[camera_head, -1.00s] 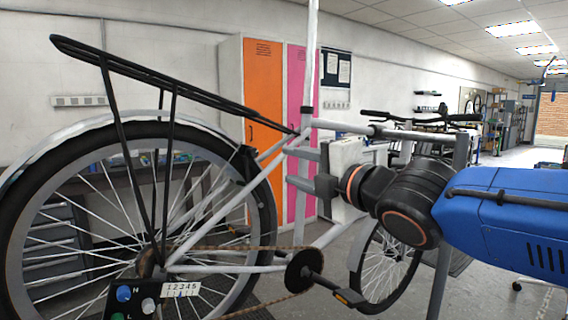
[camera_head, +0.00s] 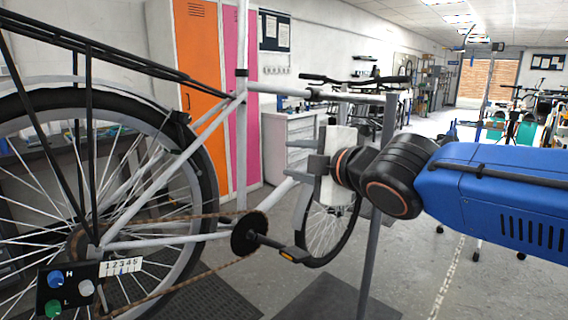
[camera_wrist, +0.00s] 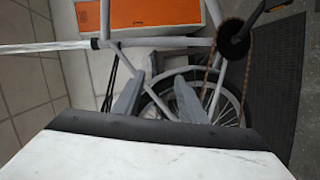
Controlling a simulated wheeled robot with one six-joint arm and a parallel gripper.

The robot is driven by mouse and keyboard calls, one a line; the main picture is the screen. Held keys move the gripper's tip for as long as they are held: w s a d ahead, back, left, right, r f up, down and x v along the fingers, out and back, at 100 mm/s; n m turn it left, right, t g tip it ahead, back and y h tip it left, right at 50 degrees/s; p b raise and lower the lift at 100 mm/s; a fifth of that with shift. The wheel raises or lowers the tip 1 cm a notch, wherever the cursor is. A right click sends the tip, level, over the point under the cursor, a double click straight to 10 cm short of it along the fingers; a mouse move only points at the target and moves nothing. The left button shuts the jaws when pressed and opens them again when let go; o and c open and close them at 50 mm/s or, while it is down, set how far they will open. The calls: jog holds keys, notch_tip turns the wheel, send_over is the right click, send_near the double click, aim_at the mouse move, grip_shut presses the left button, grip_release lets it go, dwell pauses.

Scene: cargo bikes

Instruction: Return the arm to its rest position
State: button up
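My arm, with its blue link (camera_head: 500,195) and black wrist joints, reaches in from the right of the head view. My gripper (camera_head: 288,160) points left, with its two grey fingers apart and nothing visible between them. In the wrist view my gripper (camera_wrist: 157,82) also shows parted fingers. A bicycle with a light grey frame (camera_head: 175,165) stands to the left of the gripper. Its tubes and chain also show beyond the fingers in the wrist view. I cannot tell how close the fingertips are to the frame.
A control box (camera_head: 70,288) with knobs and a counter is at the lower left. A grey post (camera_head: 377,215) stands behind the wrist. Orange (camera_head: 200,80) and pink (camera_head: 240,110) locker doors are behind the bicycle. Open floor (camera_head: 470,270) lies at the right, with bikes farther back.

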jog(key=s+d+f+m+g+h, duration=0.1)
jog(key=s+d+f+m+h, duration=0.1)
jog(key=d+f+m+h, duration=0.5)
jog(key=s+d+f+m+g, duration=0.2)
jog(key=d+f+m, duration=0.45)
jog(key=d, duration=0.65)
jog(key=s+d+f+m+g+h, duration=0.1)
jog(key=s+d+f+m+g, duration=0.1)
jog(key=s+d+f+m, duration=0.2)
jog(key=s+d+f+m+g, duration=0.3)
jog(key=s+d+f+m, duration=0.1)
jog(key=s+f, duration=0.7)
jog(key=shift+s+d+f+m+h, duration=0.2)
jog(key=shift+s+f+m+h, duration=0.1)
jog(key=shift+s+m+h, duration=0.15)
